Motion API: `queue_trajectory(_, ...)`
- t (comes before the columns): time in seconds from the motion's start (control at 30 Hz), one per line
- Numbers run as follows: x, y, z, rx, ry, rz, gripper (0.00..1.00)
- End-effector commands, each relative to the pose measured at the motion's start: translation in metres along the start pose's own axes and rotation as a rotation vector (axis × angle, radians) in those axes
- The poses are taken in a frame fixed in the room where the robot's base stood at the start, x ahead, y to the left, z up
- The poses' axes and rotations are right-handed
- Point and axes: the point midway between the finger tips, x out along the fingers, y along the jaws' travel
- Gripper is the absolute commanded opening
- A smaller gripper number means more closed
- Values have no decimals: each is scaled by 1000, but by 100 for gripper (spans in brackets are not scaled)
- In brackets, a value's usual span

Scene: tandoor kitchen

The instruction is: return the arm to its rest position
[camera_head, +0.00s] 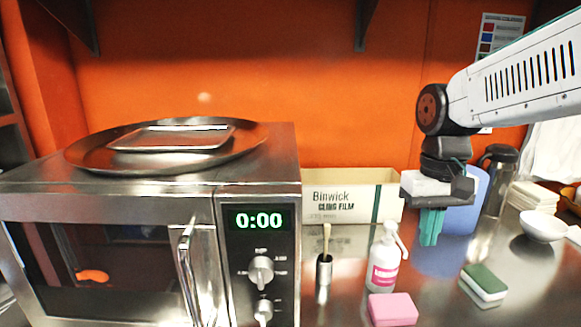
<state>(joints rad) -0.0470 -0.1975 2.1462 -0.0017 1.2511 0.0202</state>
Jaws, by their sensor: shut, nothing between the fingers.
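My white arm reaches in from the right edge. My gripper (431,228) hangs from it, pointing down, with teal fingers shut and nothing between them. It is above the steel counter, in front of a blue container (465,212) that it partly hides. The white pump bottle (384,260) with a pink label stands to the left of the fingers and a little nearer. The gripper appears apart from both, though the gap to the blue container is hard to judge.
A steel microwave (258,205) showing 0:00 fills the left, with a round tray (85,155) on top. A cling film box (352,196), brush in a holder (324,270), pink sponge (392,309), green-white sponge (484,283), dark flask (497,180) and white bowl (542,226) crowd the counter (440,300).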

Motion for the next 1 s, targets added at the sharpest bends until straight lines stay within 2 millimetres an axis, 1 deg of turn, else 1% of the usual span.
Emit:
queue_trajectory(0.03,3,2,25,1,11,0,0)
queue_trajectory(0.07,5,3,39,2,15,0,0)
queue_trajectory(0.1,10,5,57,3,21,0,0)
queue_trajectory(0.17,16,7,83,5,34,0,0)
queue_trajectory(0.2,21,8,99,7,44,0,0)
queue_trajectory(0.3,33,10,133,11,72,0,0)
queue_trajectory(0.4,41,11,156,17,104,0,0)
queue_trajectory(0.5,43,12,169,23,135,1,0)
queue_trajectory(0.57,41,12,172,26,152,1,0)
queue_trajectory(0.7,36,13,173,29,174,1,0)
queue_trajectory(1.0,36,13,173,30,173,1,0)
